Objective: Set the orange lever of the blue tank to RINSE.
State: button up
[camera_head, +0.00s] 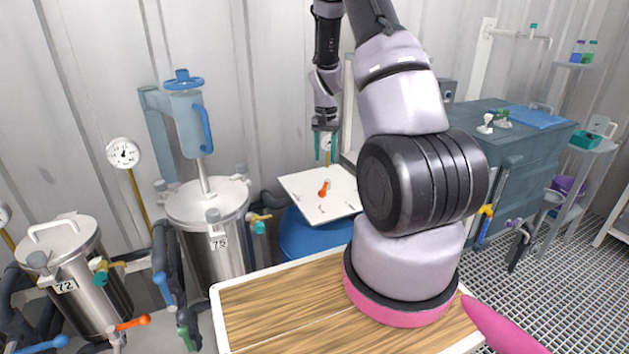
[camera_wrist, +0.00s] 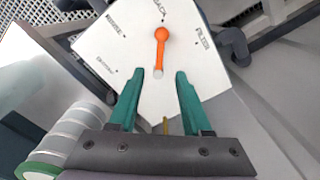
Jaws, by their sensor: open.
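The blue tank (camera_head: 300,238) stands behind the wooden board, with a white dial plate (camera_head: 300,185) on top. The orange lever (camera_head: 323,188) sits on this plate. In the wrist view the lever (camera_wrist: 161,45) has its round orange end toward the top label, which seems to start with BACK. A label at upper left (camera_wrist: 114,27) may read RINSE, one at right may read FILTER, and the lower left one is too small to read. My gripper (camera_head: 326,150) is open and empty above the plate. In the wrist view its teal fingertips (camera_wrist: 159,76) straddle the lever's near end, apart from it.
Steel vessels 75 (camera_head: 225,262) and 72 (camera_head: 92,300) stand at left with valves and pipes; vessel 72 has its own orange handle (camera_head: 133,323). A wooden board (camera_head: 270,307) lies in front. A grey-blue cabinet (camera_head: 515,160) stands at right.

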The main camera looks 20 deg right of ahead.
aim_at(324, 187)
notch_tip(324, 187, down, 11)
jog(key=shift+r, duration=0.15)
dwell(0.4)
grip_shut()
dwell(1.2)
